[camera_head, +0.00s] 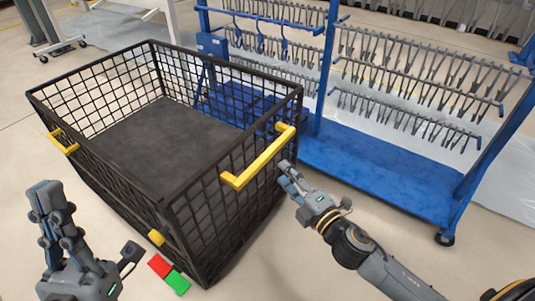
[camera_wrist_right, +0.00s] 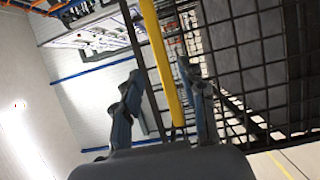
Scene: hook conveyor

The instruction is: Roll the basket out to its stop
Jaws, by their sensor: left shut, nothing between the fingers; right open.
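The black wire-mesh basket (camera_head: 181,215) stands on the floor left of centre in the head view, with a dark, empty bottom. A yellow handle (camera_head: 258,160) is on its right side, another yellow handle (camera_head: 62,141) on its left. My right gripper (camera_head: 288,177) is open just beside the right handle. In the right wrist view the yellow handle (camera_wrist_right: 161,55) runs between the two spread fingers of my right gripper (camera_wrist_right: 160,80); I cannot tell whether they touch it. My left gripper (camera_head: 48,192) is shut and empty, in front of the basket's left side.
A blue rack (camera_head: 378,177) with rows of grey hooks stands right behind the basket, its base close to the basket's right side. A red patch (camera_head: 160,265) and a green patch (camera_head: 177,282) lie by the basket's near corner. Floor at the left is clear.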

